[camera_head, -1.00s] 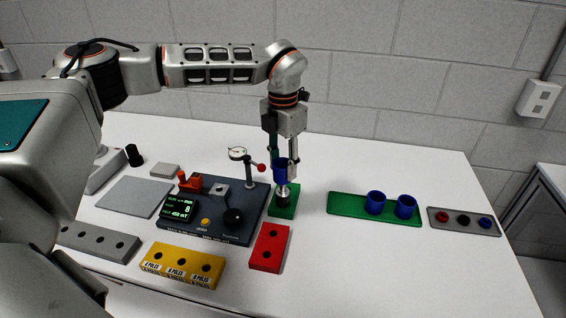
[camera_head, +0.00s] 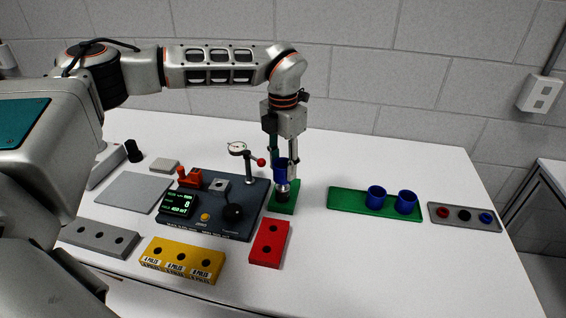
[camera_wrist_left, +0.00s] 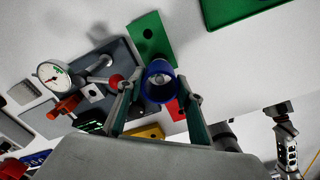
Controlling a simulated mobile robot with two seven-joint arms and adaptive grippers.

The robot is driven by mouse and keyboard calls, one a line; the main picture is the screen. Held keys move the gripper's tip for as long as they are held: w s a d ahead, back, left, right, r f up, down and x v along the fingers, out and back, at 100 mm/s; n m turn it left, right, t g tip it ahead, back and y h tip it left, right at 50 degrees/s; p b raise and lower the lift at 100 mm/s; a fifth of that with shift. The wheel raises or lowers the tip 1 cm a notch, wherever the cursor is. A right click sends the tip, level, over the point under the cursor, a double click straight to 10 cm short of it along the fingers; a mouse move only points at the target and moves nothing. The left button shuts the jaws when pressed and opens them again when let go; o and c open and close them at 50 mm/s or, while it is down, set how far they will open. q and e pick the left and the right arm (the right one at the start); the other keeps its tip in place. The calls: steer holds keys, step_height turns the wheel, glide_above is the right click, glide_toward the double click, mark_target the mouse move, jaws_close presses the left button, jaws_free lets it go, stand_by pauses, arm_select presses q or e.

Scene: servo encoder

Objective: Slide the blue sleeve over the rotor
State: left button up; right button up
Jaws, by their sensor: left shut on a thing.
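The blue sleeve (camera_head: 281,173) is held upright in my left gripper (camera_head: 282,161), which is shut on it. The silver rotor (camera_head: 282,190) stands upright on the green block (camera_head: 283,207), directly under the sleeve. The sleeve's lower edge is at the rotor's top; I cannot tell how far it is around it. In the left wrist view the sleeve (camera_wrist_left: 159,83) shows as a blue ring between the two fingers, with a grey, shaded inside. My right gripper is not made out in any view.
The dark instrument base (camera_head: 222,222) with a dial gauge (camera_head: 237,149) stands close on the left. A red block (camera_head: 268,243) lies in front. A green tray (camera_head: 345,203) with two blue cups is on the right, a grey holder (camera_head: 464,217) beyond it. Free table lies behind the tray.

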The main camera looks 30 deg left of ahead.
arm_select(q)
steer(key=shift+f, duration=0.3)
steer(key=shift+f+b, duration=0.35)
steer(key=shift+f, duration=0.4)
steer(key=shift+f, duration=0.25)
stand_by(0.4)
steer(key=shift+f, duration=0.4)
steer(key=shift+f+b, duration=0.3)
steer(key=shift+b, duration=0.1)
steer(key=o, duration=0.9)
